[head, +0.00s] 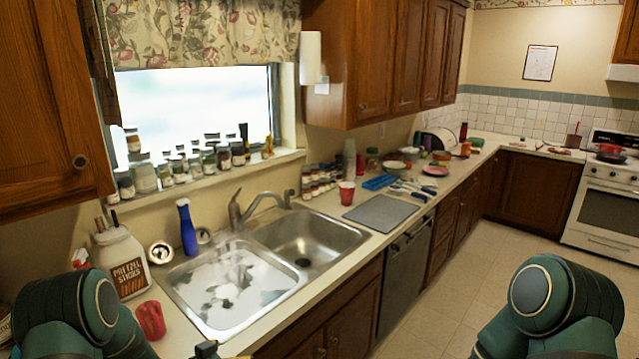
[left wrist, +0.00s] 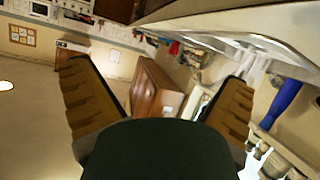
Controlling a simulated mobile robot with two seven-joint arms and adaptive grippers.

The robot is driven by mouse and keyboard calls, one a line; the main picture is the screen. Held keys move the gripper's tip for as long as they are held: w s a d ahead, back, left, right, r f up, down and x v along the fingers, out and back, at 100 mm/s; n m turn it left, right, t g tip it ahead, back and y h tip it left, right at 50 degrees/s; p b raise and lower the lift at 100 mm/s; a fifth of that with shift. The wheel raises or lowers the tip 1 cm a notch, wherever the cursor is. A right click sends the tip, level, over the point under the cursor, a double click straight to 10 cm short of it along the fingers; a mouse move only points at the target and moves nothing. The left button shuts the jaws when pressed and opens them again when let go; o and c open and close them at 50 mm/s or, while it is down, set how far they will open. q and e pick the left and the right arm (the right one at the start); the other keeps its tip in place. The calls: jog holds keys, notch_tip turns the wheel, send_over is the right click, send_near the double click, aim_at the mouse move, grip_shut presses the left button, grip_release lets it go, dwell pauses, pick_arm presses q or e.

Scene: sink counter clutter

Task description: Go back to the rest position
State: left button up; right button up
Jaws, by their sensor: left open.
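My left gripper (left wrist: 157,75) is open in the left wrist view, its two fingers wide apart with nothing between them. In the head view only a small part of the left gripper (head: 207,350) shows at the bottom edge, low in front of the counter by the sink. My left arm is at the lower left of the head view and my right arm at the lower right. The right gripper is out of frame.
A double sink (head: 232,285) is set in the counter. Another red cup (head: 347,193) and a grey board (head: 382,213) are right. The floor (head: 465,285) is clear.

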pick_arm(q)
jog(key=s+d+f+n+g+y, duration=0.1)
jog(key=s+d+f+n+g, duration=0.2)
jog(key=s, duration=0.6)
jog(key=s+d+f+n+g+y, duration=0.1)
jog(key=s+d+f+g+y, duration=0.2)
jog(key=s, duration=0.5)
jog(key=s+d+f+n+g, duration=0.1)
jog(key=s+d+n+g, duration=0.3)
jog(key=s, duration=0.5)
notch_tip(320, 180, down, 12)
jog(key=d+m+b, duration=0.1)
jog(key=b, duration=0.9)
jog(key=shift+d+r+m+t+b, duration=0.15)
jog(key=shift+d+m+t+b, duration=0.1)
jog(key=shift+m+t+b, duration=0.05)
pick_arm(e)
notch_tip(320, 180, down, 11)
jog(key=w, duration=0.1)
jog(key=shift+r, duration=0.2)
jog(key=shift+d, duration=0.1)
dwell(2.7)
